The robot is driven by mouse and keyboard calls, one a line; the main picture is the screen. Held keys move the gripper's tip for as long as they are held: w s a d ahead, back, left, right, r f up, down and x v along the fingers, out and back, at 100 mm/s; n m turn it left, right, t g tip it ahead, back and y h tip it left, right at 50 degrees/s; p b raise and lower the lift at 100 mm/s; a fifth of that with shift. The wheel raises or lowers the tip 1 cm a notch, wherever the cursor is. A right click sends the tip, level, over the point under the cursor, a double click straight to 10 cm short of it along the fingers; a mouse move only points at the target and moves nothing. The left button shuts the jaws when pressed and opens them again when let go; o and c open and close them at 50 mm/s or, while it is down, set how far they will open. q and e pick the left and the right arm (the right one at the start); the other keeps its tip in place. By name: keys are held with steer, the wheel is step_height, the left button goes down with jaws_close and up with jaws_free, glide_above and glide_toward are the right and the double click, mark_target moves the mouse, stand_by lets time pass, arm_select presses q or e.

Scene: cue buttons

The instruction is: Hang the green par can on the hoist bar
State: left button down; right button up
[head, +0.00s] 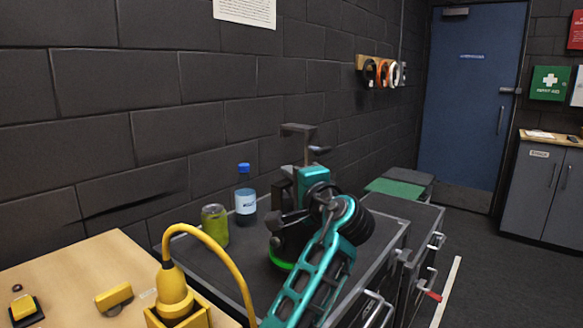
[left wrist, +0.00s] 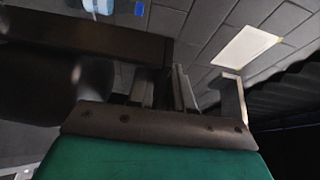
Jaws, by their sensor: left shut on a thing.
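The par can (head: 287,245) is black with a green rim (head: 281,264) low on its body. It is at the middle of the head view, over or on the grey cart top, partly hidden behind my teal left arm. A grey hook (head: 298,130) stands up above it. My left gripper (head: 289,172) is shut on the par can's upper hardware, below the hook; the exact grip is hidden. In the left wrist view, the dark can body (left wrist: 38,85) fills the left side and a dark bar crosses near the fingers. I do not see the hoist bar or my right gripper.
A green drink can (head: 214,226) and a blue-capped bottle (head: 245,196) stand on the cart (head: 385,258) left of the par can. A yellow pendant (head: 175,293) with a curved cable is in front. A brick wall runs behind; open floor lies right.

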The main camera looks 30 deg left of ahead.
mark_target(291, 204)
arm_select(q)
steer(key=shift+f, duration=1.2)
steer(key=c, duration=1.5)
jaws_free()
steer(key=shift+f, duration=0.35)
steer(key=o, duration=0.5)
steer(key=shift+r, duration=0.15)
steer(key=v, duration=1.2)
steer(key=shift+b, duration=0.35)
